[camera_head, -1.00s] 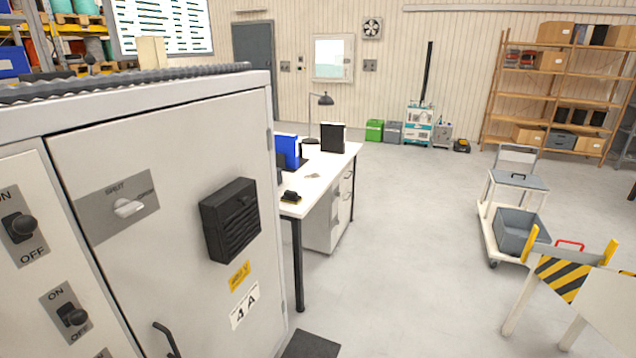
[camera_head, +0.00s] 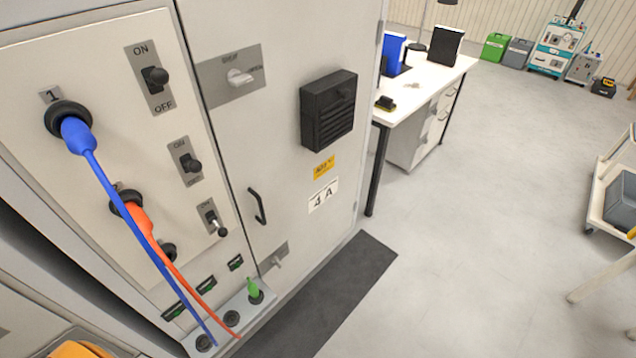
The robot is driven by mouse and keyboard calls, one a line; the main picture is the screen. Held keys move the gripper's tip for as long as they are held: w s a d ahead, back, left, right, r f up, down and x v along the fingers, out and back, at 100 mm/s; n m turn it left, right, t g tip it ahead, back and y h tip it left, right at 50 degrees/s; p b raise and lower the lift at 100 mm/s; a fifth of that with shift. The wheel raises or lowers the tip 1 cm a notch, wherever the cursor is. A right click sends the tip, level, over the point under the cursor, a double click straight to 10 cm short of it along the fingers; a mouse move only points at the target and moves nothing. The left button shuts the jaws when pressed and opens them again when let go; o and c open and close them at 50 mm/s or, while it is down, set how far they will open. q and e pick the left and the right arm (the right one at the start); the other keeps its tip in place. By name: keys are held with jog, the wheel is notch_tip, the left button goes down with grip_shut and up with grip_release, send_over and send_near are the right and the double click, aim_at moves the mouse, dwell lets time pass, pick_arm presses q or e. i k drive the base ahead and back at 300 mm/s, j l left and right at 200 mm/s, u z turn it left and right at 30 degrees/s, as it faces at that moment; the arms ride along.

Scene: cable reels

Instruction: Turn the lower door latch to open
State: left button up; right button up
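The grey cabinet door (camera_head: 290,150) is closed in the head view. The lower door latch (camera_head: 276,261) is a small pale knob on a grey plate near the door's bottom left corner; its exact turn is too small to tell. The upper latch (camera_head: 240,77) is a white knob on a plate marked SHUT at the top, pointing toward the plate's right side. A dark door handle (camera_head: 257,206) sits between the two latches.
Left of the door, a panel holds switches (camera_head: 154,76), a blue plug (camera_head: 78,135) and an orange plug (camera_head: 138,220) with hanging cables. A green plug (camera_head: 254,289) stands in a floor-level socket strip. A dark mat (camera_head: 330,290) lies before the door. A desk (camera_head: 428,85) stands beyond.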

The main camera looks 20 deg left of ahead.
aim_at(276, 260)
jog(key=u, duration=1.05)
